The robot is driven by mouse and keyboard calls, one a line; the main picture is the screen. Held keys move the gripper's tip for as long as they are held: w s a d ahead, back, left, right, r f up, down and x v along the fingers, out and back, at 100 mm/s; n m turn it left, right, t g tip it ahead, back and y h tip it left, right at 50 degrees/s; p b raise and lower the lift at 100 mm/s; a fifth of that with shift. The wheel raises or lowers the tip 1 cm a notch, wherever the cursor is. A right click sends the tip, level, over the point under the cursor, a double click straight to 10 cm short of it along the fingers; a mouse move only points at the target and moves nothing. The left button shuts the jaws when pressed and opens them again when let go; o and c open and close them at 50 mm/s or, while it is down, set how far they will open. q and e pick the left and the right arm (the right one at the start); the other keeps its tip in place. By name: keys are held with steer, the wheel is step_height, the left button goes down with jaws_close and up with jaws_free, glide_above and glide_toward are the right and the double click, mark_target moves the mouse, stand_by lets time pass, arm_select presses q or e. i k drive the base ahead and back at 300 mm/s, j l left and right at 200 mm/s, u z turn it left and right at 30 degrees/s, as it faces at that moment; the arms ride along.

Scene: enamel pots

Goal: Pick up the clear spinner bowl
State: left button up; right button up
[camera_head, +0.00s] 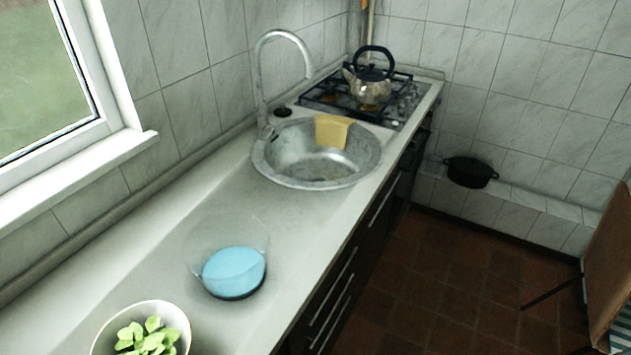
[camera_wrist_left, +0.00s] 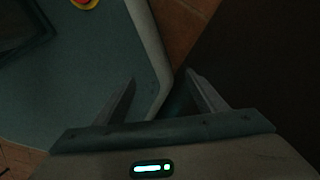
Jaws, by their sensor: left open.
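The clear spinner bowl (camera_head: 228,237) stands on the light countertop in the head view, left of the middle and nearer than the sink. Its see-through wall is faint, and a blue round part (camera_head: 234,271) shows at its lower front, with a dark edge underneath. My left gripper (camera_wrist_left: 158,92) shows only in the left wrist view. Its two fingers are apart with nothing between them, above what looks like my own base and the tiled floor. The bowl is not in that view. My right gripper is in neither view.
A white bowl of green leaves (camera_head: 146,335) stands nearer on the countertop (camera_head: 110,262). Beyond the spinner bowl is a round sink (camera_head: 290,172) with a yellow cloth (camera_head: 333,131) and a tall faucet (camera_head: 262,75). A kettle (camera_head: 369,88) sits on the stove. Counter around the bowl is clear.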

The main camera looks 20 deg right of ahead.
mark_target(227, 252)
steer(key=i+l+u, duration=0.1)
steer(key=l, duration=0.3)
steer(key=i+l+u, duration=0.1)
steer(key=i+l, duration=0.2)
steer(key=l, duration=0.15)
steer(key=i+l+u, duration=0.15)
steer(key=l, duration=0.3)
steer(key=i+l+u, duration=0.1)
steer(key=l, duration=0.4)
steer(key=i+l+u, duration=0.1)
steer(key=i+l, duration=0.15)
steer(key=l, duration=0.25)
steer(key=i+l+u, duration=0.1)
steer(key=l, duration=0.35)
steer(key=i+l+u, duration=0.1)
steer(key=l, duration=0.45)
steer(key=i+l+u, duration=0.1)
steer(key=l, duration=0.4)
steer(key=u, duration=1.85)
